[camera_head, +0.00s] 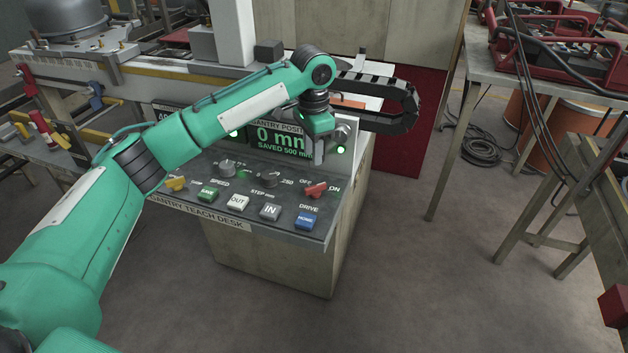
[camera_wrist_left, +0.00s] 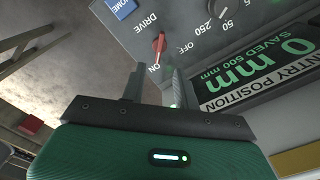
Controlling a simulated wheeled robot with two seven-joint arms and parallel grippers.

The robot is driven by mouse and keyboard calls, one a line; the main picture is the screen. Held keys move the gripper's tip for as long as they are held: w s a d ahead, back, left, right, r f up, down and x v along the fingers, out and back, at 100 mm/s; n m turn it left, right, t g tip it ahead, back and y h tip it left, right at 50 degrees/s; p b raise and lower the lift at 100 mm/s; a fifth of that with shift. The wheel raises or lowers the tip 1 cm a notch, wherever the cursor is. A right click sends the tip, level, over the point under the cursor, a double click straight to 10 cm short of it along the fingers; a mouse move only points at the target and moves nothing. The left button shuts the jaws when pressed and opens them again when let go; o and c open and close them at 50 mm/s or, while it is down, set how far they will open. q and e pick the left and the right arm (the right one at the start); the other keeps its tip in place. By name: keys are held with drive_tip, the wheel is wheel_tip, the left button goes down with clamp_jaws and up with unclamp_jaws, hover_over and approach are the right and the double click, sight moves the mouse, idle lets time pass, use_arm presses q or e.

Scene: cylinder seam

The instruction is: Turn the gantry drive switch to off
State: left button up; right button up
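The red drive switch (camera_head: 316,189) is on the sloped panel of the teach desk (camera_head: 240,226), between the OFF and ON labels. In the left wrist view the switch (camera_wrist_left: 160,46) has its handle lying toward ON. My left gripper (camera_head: 318,158) is above and behind the switch in the head view, pointing down. In the left wrist view its two fingers (camera_wrist_left: 155,72) are apart, with nothing between them, and the switch shows just beyond the tips. They appear clear of it. My right gripper is not in view.
A blue HOME button (camera_head: 306,219), grey IN button (camera_head: 270,212), white OUT button (camera_head: 237,202) and black step knob (camera_head: 267,180) sit near the switch. The display (camera_head: 280,137) reads 0 mm, saved 500 mm. A metal table (camera_head: 548,81) stands right; floor between is mostly clear.

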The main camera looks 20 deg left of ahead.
sight(313, 187)
use_arm(q)
wheel_tip(313, 187, down, 11)
drive_tip(key=shift+r+p, duration=0.15)
drive_tip(key=shift+p, duration=0.15)
clamp_jaws()
